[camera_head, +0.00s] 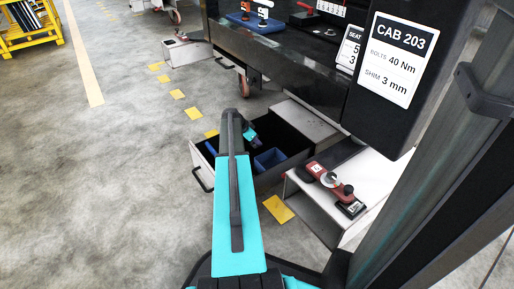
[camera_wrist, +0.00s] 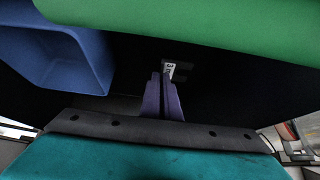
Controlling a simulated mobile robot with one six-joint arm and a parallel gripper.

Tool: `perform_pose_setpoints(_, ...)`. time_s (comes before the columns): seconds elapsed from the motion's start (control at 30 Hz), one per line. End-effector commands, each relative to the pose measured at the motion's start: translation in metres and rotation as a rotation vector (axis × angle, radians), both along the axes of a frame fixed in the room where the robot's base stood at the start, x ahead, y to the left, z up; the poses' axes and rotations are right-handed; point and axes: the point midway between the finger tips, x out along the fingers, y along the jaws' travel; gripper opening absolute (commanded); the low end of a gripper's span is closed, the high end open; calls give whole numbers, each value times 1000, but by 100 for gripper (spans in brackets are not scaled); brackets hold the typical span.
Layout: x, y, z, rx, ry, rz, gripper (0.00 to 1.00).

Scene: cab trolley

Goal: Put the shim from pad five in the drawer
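The drawer (camera_head: 197,160) stands pulled open below the dark cab, with a dark inside and blue bins in it. My gripper (camera_wrist: 163,78) is down inside the drawer; in the head view my arm mostly hides it. Its two fingers are close together in the wrist view. A small dark piece with a white label marked 3, which looks like the shim (camera_wrist: 169,67), is at the fingertips and appears pinched between them. A blue bin (camera_wrist: 75,60) is at the left in the wrist view, and a blue bin (camera_head: 269,159) shows right of my arm in the head view.
A green surface (camera_wrist: 200,25) spans the top of the wrist view, close by. A red tool (camera_head: 330,178) lies on the white top right of the drawer. A sign (camera_head: 394,60) reads CAB 203, 40 Nm, shim 3 mm.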

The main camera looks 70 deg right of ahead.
Motion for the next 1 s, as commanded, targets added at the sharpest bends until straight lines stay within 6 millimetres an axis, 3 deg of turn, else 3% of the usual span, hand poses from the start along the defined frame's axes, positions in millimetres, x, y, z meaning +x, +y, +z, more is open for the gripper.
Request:
perform_pose_setpoints(0.03, 0, 0, -11, 0, 1, -1, 0)
perform_pose_setpoints(0.2, 0, -1, -23, -2, -1, 0, 0)
perform_pose_setpoints(0.67, 0, -1, -26, -2, -1, 0, 0)
perform_pose_setpoints(0.8, 0, 0, -26, -2, -1, 0, 21)
perform_pose_setpoints(1.0, 0, 0, -26, -2, -1, 0, 21)
